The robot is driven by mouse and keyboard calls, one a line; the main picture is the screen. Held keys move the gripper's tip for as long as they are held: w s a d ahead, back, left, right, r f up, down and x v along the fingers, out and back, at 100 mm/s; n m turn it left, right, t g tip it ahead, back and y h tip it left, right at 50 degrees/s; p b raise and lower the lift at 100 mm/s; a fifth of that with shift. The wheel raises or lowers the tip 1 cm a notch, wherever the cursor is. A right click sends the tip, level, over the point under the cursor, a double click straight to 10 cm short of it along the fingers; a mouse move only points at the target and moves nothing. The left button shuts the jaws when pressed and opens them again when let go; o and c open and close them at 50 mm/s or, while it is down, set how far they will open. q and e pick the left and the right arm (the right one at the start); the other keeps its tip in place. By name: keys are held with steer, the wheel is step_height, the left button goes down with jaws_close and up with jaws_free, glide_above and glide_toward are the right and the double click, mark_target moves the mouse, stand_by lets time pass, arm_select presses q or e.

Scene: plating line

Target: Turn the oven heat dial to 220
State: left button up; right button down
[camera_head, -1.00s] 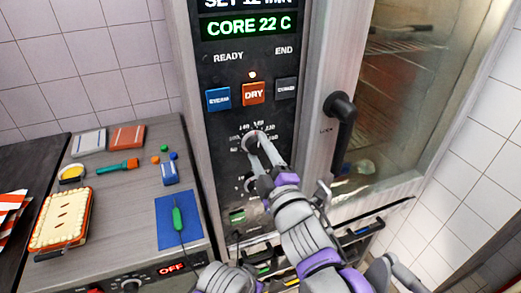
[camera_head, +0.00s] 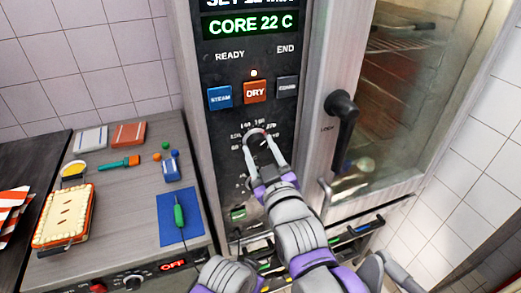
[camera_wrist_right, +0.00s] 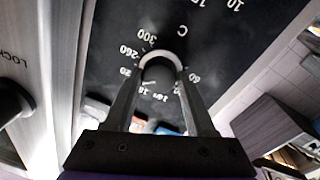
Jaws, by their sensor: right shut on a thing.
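The oven heat dial (camera_head: 258,132) is a round knob on the black control panel, below the STEAM and DRY buttons, ringed by white numbers. It also shows in the right wrist view (camera_wrist_right: 160,58), with 300, 260 and a partly covered number on the left and a C above. My right gripper (camera_head: 262,142) is at the dial, one finger on each side, shut on it; the wrist view shows both fingers (camera_wrist_right: 160,75) against its sides. The dial's pointer is hidden, so I cannot tell its setting. My left gripper is not in view.
The oven door handle (camera_head: 343,125) stands out right of the panel, close to my right arm. The glass door (camera_head: 400,110) is beyond it. The counter (camera_head: 125,205) at left holds a pie (camera_head: 64,217), a blue mat (camera_head: 172,232) with a green-handled probe, and several small items.

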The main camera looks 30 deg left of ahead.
steer(key=shift+m, duration=0.4)
steer(key=shift+c, duration=1.2)
jaws_free()
steer(key=v, duration=1.1)
steer(key=shift+a+r, duration=0.1)
